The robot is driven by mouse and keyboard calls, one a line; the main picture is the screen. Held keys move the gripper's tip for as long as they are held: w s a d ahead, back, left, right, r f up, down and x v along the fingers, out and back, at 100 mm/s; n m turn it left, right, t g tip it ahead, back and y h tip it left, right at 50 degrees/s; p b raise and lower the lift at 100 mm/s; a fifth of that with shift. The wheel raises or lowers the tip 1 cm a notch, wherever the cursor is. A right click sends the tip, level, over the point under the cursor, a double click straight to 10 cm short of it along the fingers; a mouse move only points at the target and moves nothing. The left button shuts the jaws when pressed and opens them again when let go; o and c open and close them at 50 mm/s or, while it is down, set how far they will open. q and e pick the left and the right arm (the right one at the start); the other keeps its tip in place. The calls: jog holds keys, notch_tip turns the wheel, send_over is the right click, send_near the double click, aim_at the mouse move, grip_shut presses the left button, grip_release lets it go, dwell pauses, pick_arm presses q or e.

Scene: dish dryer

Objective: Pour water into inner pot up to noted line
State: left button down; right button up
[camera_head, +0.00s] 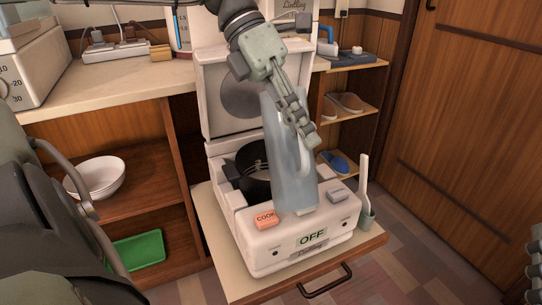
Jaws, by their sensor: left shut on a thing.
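The white rice cooker (285,250) stands on a pulled-out shelf with its lid (212,82) raised. Its display reads OFF. The dark inner pot (254,186) sits inside, and the jug covers its right side. My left gripper (306,132) is shut on a tall, translucent bluish jug (291,178). The jug leans slightly, its top toward the left, in front of and above the cooker's right part. I cannot make out a water level, a stream or the noted line. A grey-green piece at the right edge looks like part of my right gripper (535,268), mostly cut off.
A white rice paddle (364,175) stands in a holder at the shelf's right. The counter (120,92) is at the left. A wooden door (470,130) is at the right.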

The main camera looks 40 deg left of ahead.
pick_arm(q)
jog(key=shift+r, duration=0.15)
jog(key=shift+w+a, duration=0.1)
jog(key=shift+a, duration=0.05)
jog(key=shift+w+a+h, duration=0.1)
jog(key=shift+h, duration=0.2)
pick_arm(e)
jog(key=shift+w+a+f+g, duration=0.1)
jog(key=shift+a+f+g, duration=0.15)
jog(key=shift+f+g, duration=0.55)
pick_arm(q)
jog(key=shift+w+a+g+p, duration=0.1)
jog(key=shift+a+g+p, duration=0.05)
jog(key=shift+g+p, duration=0.15)
pick_arm(e)
jog(key=shift+f, duration=0.15)
pick_arm(q)
jog(key=shift+a+h, duration=0.1)
jog(key=shift+h, duration=0.3)
jog(key=shift+w+a+f+n, duration=0.15)
jog(key=shift+f+n, duration=0.05)
jog(key=shift+n, duration=0.1)
pick_arm(e)
jog(key=shift+w, duration=0.15)
pick_arm(q)
jog(key=shift+f+h, duration=0.1)
jog(key=shift+h, duration=0.2)
pick_arm(e)
jog(key=shift+d, duration=0.1)
